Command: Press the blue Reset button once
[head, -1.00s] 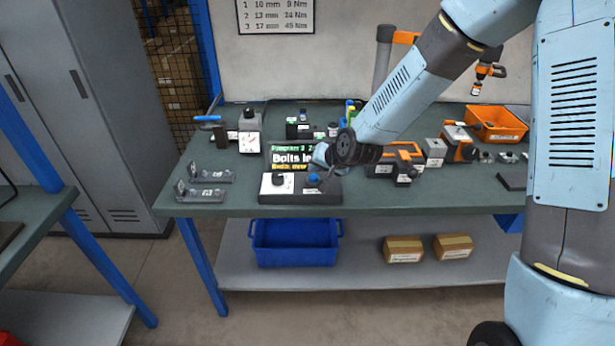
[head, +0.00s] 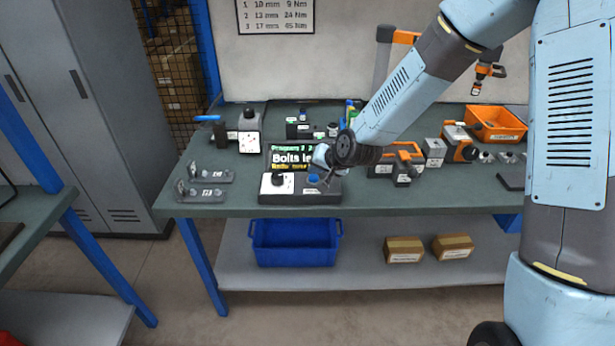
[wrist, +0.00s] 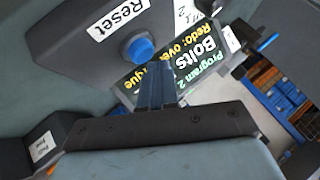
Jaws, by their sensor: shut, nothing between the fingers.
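The blue Reset button (head: 313,178) is a round cap on the right part of a dark control box (head: 300,198) on the bench. In the wrist view the button (wrist: 138,47) stands beside a white "Reset" label (wrist: 118,18). My gripper (wrist: 155,68) is shut and empty, its fingertips close beside the button. I cannot tell whether they touch it. In the head view my gripper (head: 326,177) is small, at the button's right edge. A black knob on a white plate (head: 277,182) is left of the button.
A display (head: 292,158) with green, white and yellow text stands right behind the box. Orange-black tools (head: 400,160) lie to the right, grey brackets (head: 205,183) to the left. The bench's front strip (head: 400,203) is clear.

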